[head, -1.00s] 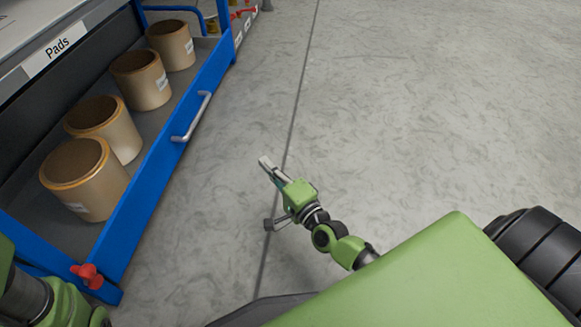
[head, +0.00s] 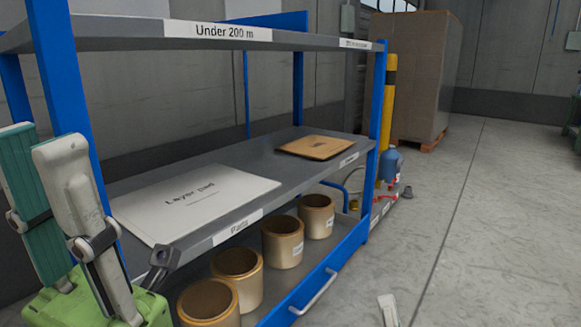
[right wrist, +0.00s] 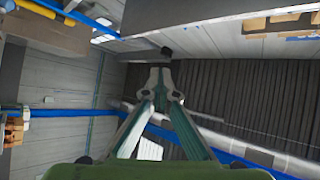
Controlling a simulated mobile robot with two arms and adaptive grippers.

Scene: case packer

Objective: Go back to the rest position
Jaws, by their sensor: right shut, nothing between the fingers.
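My left gripper (head: 32,138) stands upright at the left edge of the head view, in front of the blue shelf rack. Its two fingers are apart, with a teal pad showing and nothing seen between them. My right gripper (head: 387,300) shows only as a pale fingertip at the bottom edge of the head view, over bare floor right of the rack. In the right wrist view its fingers (right wrist: 160,88) meet at the tips, shut and empty. Most of the right arm is out of the head view.
The blue rack (head: 371,145) holds a layer pad (head: 190,203) and a brown flat stack (head: 315,146) on its middle shelf. Several brown rolls (head: 283,242) stand below, behind a handled drawer front. A wrapped pallet load (head: 425,75) stands behind. Floor (head: 490,220) to the right is clear.

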